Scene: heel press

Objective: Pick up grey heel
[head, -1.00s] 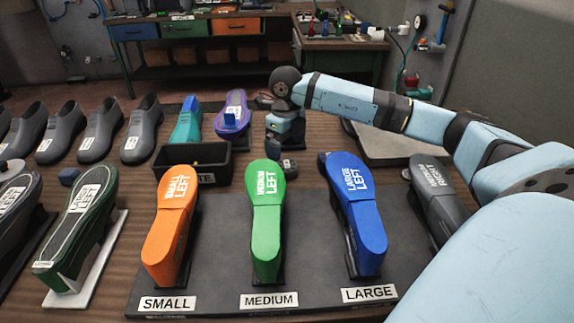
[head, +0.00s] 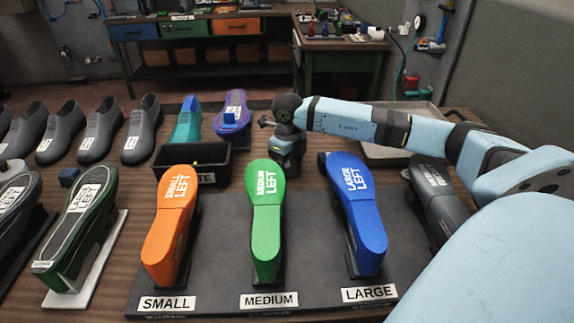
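My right gripper (head: 287,160) reaches in from the right and points down just behind the green MEDIUM LEFT last (head: 266,215). Its fingers are small, dark and partly covered by the wrist, so I cannot tell whether they are open or shut. I cannot clearly make out a grey heel; dark shapes at the fingertips blend with the gripper. My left gripper is not in view.
An orange SMALL LEFT last (head: 170,225) and a blue LARGE LEFT last (head: 358,215) flank the green one on a dark mat (head: 215,275). A black bin (head: 218,172) stands behind. Grey shoes (head: 142,130) line the left. A grey tray (head: 390,155) lies at the back right.

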